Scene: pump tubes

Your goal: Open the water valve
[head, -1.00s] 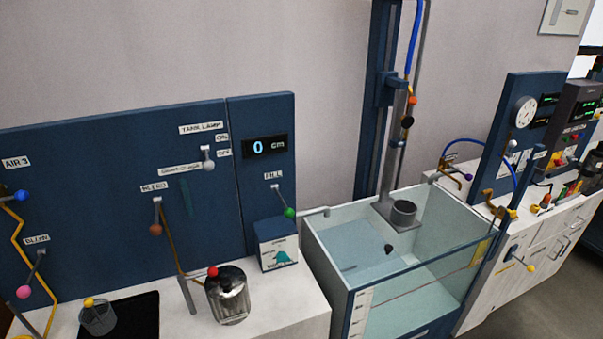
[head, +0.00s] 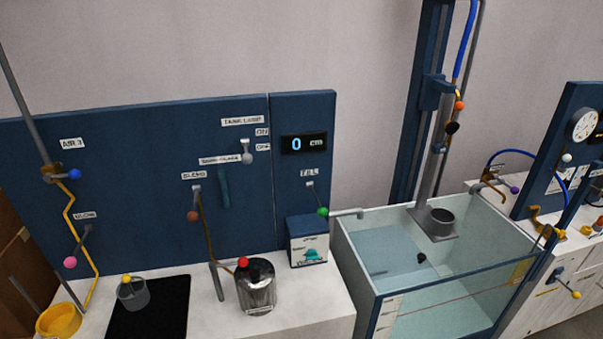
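A lever with a green ball (head: 322,211) hangs from a pivot on the blue panel, slanting down to the right. A small label above it seems to read FILL. Beside it a grey spout (head: 348,213) points over the rim of a clear-walled tank (head: 344,247). No lever is clearly labelled as the water valve. Other levers have a brown ball (head: 193,216), a pink ball (head: 70,262) and a blue ball (head: 75,174). Neither of my grippers is in view.
A display (head: 303,143) reads 0 cm.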

